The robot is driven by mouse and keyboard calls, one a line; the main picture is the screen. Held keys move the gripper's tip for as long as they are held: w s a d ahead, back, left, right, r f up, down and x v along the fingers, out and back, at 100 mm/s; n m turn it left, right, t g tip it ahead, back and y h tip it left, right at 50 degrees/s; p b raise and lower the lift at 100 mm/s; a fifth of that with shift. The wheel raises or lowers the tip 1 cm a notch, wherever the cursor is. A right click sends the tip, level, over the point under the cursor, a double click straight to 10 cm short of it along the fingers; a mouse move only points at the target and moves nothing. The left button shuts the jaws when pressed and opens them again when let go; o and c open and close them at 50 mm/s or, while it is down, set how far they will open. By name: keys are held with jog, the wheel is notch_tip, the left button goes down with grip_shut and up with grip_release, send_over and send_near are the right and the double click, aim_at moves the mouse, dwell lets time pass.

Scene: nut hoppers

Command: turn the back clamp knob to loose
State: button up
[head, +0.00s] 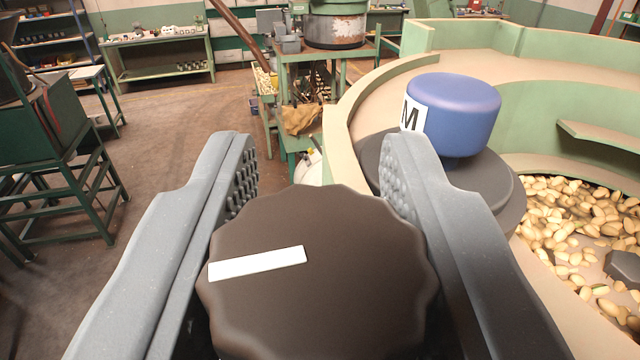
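A large dark brown knob (330,310) with a scalloped edge and a white bar mark fills the lower middle of the head view. The white bar (257,263) runs from the knob's left edge toward its middle, nearly level and slightly higher at its right end. My gripper (318,145) has its two grey fingers on either side of the knob, and their tips reach past its far edge. The ribbed pads face the knob closely, but I cannot tell whether they press on it. The view does not show whether this is the back clamp knob.
A blue knob (455,110) marked "M" on a dark round base (500,185) stands just beyond the right finger. A green bowl with a tan rim (350,110) curves behind it, with pistachio nuts (570,225) at right. A green stand (45,160) is at left; floor (180,110) is open between.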

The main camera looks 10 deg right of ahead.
jog(key=shift+s+r+n+y+p, duration=0.1)
jog(key=shift+r+n+y+p, duration=0.15)
jog(key=shift+y+p, duration=0.2)
grip_shut()
jog(key=shift+n+y+p, duration=0.45)
jog(key=shift+y+p, duration=0.05)
jog(key=shift+y, duration=0.15)
jog(key=shift+a+f, duration=0.1)
jog(key=o, duration=1.1)
grip_release()
jog(key=shift+f, duration=0.1)
jog(key=s+a+b, duration=0.1)
jog(key=s+b, duration=0.3)
jog(key=s, duration=0.9)
jog(key=shift+s+a, duration=0.2)
jog(key=shift+s, duration=0.1)
